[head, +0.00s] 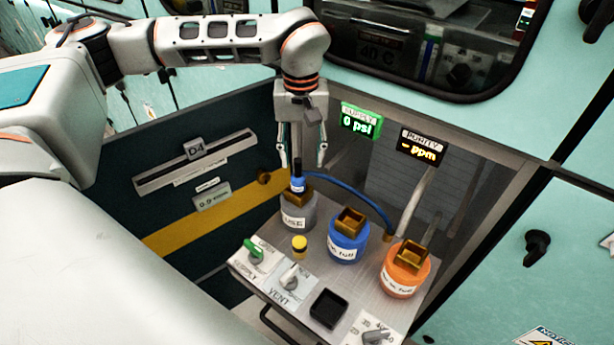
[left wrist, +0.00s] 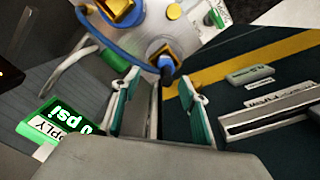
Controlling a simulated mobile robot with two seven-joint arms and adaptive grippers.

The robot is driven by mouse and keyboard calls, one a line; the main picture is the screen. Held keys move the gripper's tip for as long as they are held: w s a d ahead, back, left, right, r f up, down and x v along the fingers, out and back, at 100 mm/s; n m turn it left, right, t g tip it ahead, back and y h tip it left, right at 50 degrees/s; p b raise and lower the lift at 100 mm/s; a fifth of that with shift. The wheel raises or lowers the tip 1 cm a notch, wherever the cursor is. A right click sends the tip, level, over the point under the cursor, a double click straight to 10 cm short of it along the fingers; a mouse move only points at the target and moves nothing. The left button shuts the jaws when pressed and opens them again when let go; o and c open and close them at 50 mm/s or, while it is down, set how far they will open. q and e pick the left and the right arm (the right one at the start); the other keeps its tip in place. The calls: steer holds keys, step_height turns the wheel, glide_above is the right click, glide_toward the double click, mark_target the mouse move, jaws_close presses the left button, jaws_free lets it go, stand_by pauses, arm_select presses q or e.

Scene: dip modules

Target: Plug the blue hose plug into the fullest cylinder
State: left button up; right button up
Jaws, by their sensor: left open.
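The blue hose plug (head: 297,184) sits in the brass socket on top of the grey cylinder (head: 298,214), whose label seems to read "USE". The plug also shows in the left wrist view (left wrist: 166,66). A blue cylinder (head: 346,246) and an orange cylinder (head: 400,279) stand to its right, with open brass sockets. Their labels end in "full", but the numbers are too small to read. My left gripper (head: 303,164) is open and points down just above the plug. The plug shows between and beyond its fingertips (left wrist: 158,86). My right gripper is not seen.
A yellow-topped knob (head: 299,246), supply (head: 254,250) and vent (head: 290,276) knobs and a black square recess (head: 328,309) lie in front. A green display (head: 360,121) reads 0 psi. A dark side wall stands left.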

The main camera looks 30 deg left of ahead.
mark_target(298, 177)
arm_select(q)
steer(key=shift+s+f, duration=0.15)
steer(key=shift+f, duration=0.35)
steer(key=shift+s+f, duration=0.15)
steer(key=shift+f, duration=0.35)
steer(key=f, duration=0.4)
steer(key=shift+s+a+f+b, duration=0.15)
steer(key=shift+s+a+b, duration=0.1)
steer(key=shift+a+b, duration=0.05)
steer(key=shift+f, duration=0.4)
steer(key=shift+w, duration=0.1)
jaws_close()
